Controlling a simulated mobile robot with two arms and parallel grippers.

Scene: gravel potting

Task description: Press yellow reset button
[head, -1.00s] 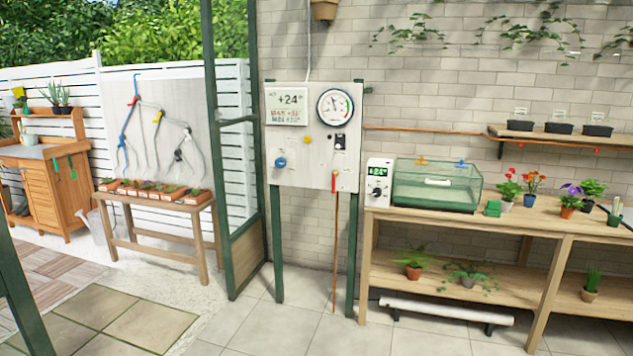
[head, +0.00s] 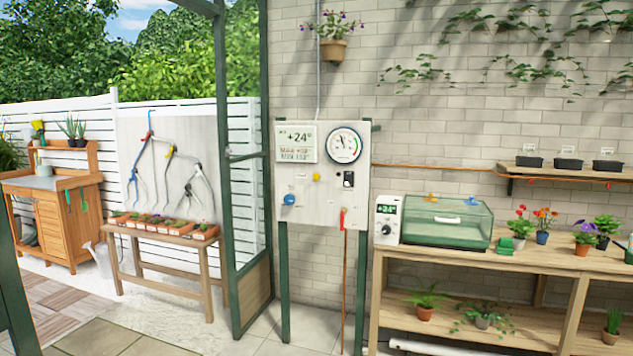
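The yellow button (head: 316,177) is a small yellow spot near the middle of a pale control panel (head: 330,208) on green posts. Neither of my grippers shows in the head view.
A low table (head: 165,238) with seedling pots stands to the left. Light paving shows in front of the panel.

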